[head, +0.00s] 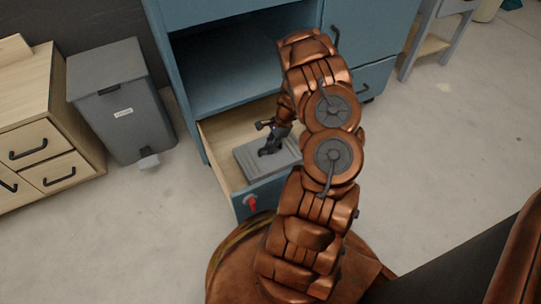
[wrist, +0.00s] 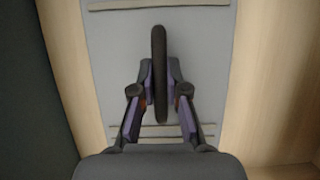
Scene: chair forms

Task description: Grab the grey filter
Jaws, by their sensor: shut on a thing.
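The grey filter (head: 251,162) is a flat grey slab lying in the open drawer. In the wrist view the filter (wrist: 115,50) fills the middle, with a dark upright handle (wrist: 159,45) and slotted bands at its far and near ends. My gripper (wrist: 159,82) is shut on this handle, one finger on each side. In the head view my gripper (head: 269,146) is over the filter, partly hidden by my arm. I cannot tell whether the filter touches the drawer bottom.
The open wooden drawer (head: 222,153) has close walls on both sides of the filter. A blue cabinet (head: 225,72) with an open shelf stands above it. A grey bin (head: 122,115) and a wooden drawer unit (head: 50,125) are at left. Floor is clear in front.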

